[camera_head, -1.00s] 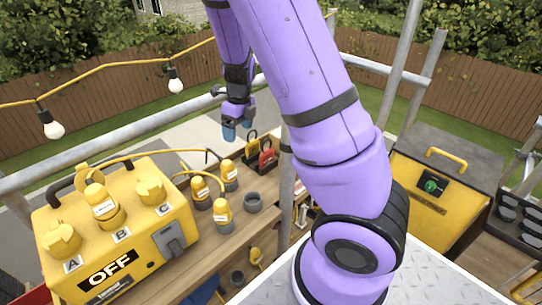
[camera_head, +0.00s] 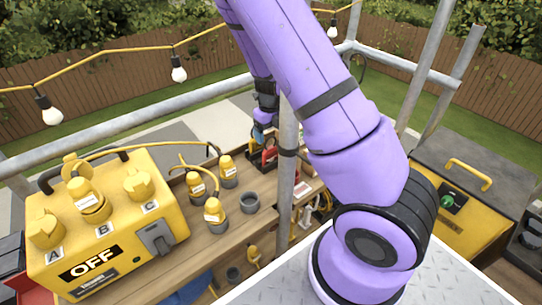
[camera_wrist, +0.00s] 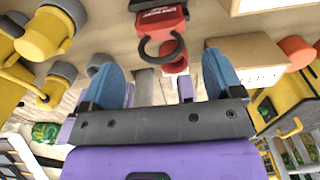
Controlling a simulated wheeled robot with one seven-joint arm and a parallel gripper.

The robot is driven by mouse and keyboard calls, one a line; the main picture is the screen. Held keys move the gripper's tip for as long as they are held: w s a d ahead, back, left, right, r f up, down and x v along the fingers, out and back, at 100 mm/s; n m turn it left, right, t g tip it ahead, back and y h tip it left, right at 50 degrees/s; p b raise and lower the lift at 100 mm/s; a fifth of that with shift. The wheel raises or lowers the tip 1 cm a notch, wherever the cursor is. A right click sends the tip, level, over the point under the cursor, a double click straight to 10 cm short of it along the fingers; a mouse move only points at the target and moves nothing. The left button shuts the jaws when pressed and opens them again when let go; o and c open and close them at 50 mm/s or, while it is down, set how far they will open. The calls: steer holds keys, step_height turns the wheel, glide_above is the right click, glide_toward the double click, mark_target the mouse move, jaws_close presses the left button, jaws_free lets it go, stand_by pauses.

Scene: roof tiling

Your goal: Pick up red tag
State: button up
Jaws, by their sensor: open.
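The red tag (camera_head: 269,157), shaped like a padlock, stands in a small dark holder at the far end of the wooden bench in the head view. In the wrist view the red tag (camera_wrist: 160,22) shows its dark ring pointing towards my gripper (camera_wrist: 163,65). The two blue fingertips are apart, one on each side of the ring's line, with nothing held between them. In the head view my gripper (camera_head: 260,132) is close beside the red tag, partly hidden by the grey pole and arm. A second red piece (camera_wrist: 175,65) shows beyond the ring.
A yellow switch box (camera_head: 105,225) marked OFF stands at the left of the bench. Yellow plugs (camera_head: 214,212) and a grey cup (camera_head: 249,202) stand in between. A grey upright pole (camera_head: 287,170) is close to my arm. A cardboard-coloured box (camera_wrist: 245,60) lies right in the wrist view.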

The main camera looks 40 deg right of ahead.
mark_target(270, 147)
steer(key=shift+w+f, duration=0.15)
steer(key=shift+f, duration=2.65)
steer(key=c, duration=1.2)
